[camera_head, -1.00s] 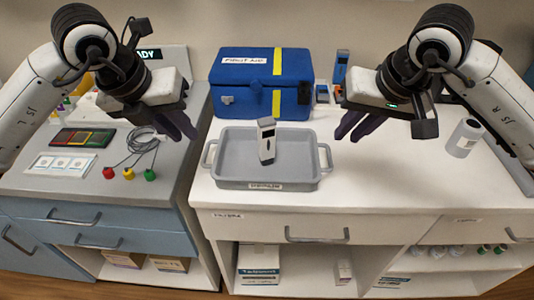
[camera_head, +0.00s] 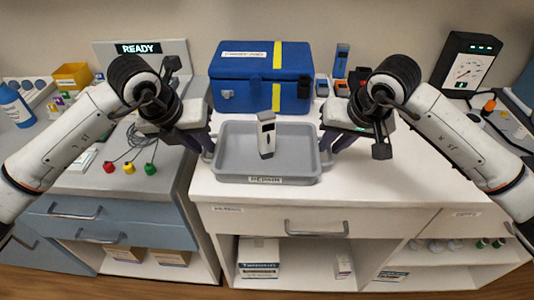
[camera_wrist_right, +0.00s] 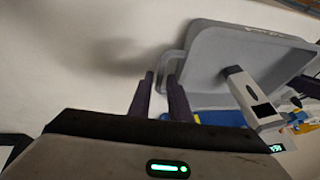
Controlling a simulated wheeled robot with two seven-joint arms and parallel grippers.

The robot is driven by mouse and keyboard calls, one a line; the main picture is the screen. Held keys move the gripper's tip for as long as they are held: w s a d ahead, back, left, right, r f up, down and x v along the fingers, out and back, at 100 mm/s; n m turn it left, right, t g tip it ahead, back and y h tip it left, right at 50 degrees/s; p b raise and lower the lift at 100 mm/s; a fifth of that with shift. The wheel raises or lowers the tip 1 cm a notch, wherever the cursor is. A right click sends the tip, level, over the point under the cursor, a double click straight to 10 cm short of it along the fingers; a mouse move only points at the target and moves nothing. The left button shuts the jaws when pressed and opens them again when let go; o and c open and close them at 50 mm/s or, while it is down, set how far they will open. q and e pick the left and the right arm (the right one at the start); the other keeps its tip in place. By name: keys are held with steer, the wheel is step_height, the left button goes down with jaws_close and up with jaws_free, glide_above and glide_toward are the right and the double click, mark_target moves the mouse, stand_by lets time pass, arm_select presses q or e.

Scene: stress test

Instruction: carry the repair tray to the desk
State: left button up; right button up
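The grey repair tray (camera_head: 232,178) lies on the white counter, with a "REPAIR" label on its front. A pale handheld device with a dark screen (camera_head: 266,135) stands in it. My left gripper (camera_head: 207,152) is down at the tray's left handle; its fingers overlap the handle, and their gap is unclear. My right gripper (camera_head: 326,147) is at the right handle. In the right wrist view its two fingers (camera_wrist_right: 162,85) are apart, with the tray handle (camera_wrist_right: 175,62) at their tips. The tray (camera_wrist_right: 225,40) also shows there.
A blue first-aid box (camera_head: 245,90) stands behind the tray, with small devices beside it. To the left, a grey-topped desk (camera_head: 85,183) with blue drawers holds a "READY" screen (camera_head: 138,48), cables and coloured plugs. A gauge box (camera_head: 465,65) stands back right. The counter right of the tray is clear.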

arm_select(q)
steer(key=shift+w+f, duration=0.1)
steer(key=shift+f, duration=0.2)
arm_select(e)
steer(key=shift+w+f, duration=0.1)
steer(key=shift+f, duration=0.15)
arm_select(q)
jaws_close()
arm_select(e)
jaws_close()
arm_select(q)
steer(key=shift+r, duration=0.15)
arm_select(e)
steer(key=shift+r, duration=0.15)
